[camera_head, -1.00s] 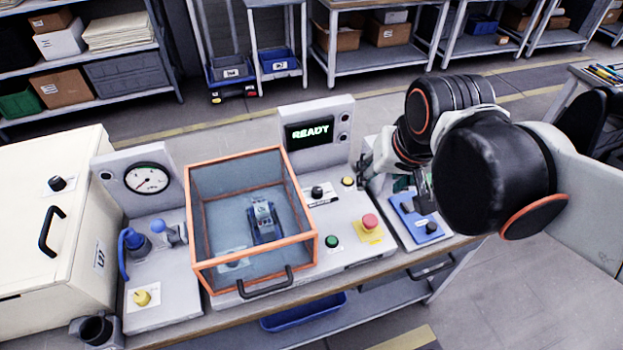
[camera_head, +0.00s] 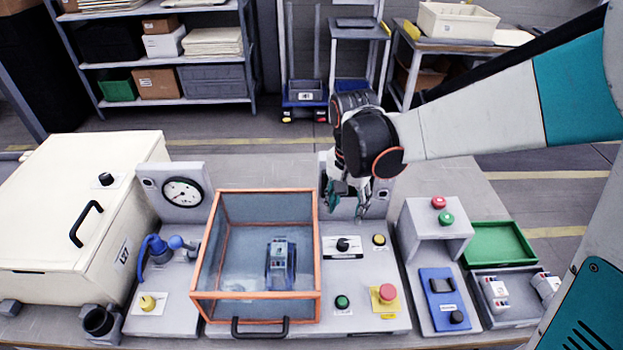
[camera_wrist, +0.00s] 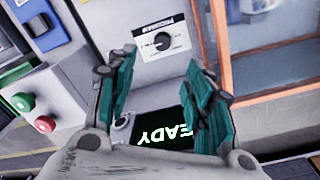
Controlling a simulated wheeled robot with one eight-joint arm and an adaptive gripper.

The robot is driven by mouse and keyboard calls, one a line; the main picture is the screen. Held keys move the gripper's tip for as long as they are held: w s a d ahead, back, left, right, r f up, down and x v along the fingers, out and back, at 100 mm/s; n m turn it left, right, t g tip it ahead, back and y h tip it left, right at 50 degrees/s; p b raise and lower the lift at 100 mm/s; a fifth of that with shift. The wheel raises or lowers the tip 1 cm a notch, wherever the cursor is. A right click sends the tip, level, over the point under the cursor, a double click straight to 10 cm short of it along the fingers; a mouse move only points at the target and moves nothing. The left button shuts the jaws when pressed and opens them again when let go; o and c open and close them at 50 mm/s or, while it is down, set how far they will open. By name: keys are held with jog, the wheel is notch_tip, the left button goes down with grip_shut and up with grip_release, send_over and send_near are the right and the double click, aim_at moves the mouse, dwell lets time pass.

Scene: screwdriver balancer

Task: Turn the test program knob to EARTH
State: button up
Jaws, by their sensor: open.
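The test program knob (camera_head: 342,244) is a small black knob on a white label plate, right of the orange-framed box. In the wrist view the knob (camera_wrist: 162,41) shows upside down beyond my fingertips, with a light pointer mark. The lettering around it is too small to read. My gripper (camera_head: 348,199) is open and empty, above and behind the knob, in front of the upright display panel. Its two green fingers (camera_wrist: 160,72) stand apart, and nothing touches the knob.
A clear box with an orange frame (camera_head: 206,243) stands close left of the knob and holds a blue-grey device (camera_head: 281,263). A yellow button (camera_head: 379,239), green button (camera_head: 342,301) and red button (camera_head: 387,293) are nearby. The READY display (camera_wrist: 165,128) lies beneath my fingers in the wrist view.

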aim_at(343, 242)
jog(key=f+b, duration=0.1)
jog(key=f, duration=0.4)
jog(key=f+b, duration=0.2)
jog(key=f, duration=0.3)
jog(key=f+b, duration=0.1)
jog(key=f, duration=0.3)
jog(key=shift+w+d+f+b, duration=0.1)
jog(key=shift+w+f+b, duration=0.2)
jog(key=shift+f+b, duration=0.1)
jog(key=c, duration=1.1)
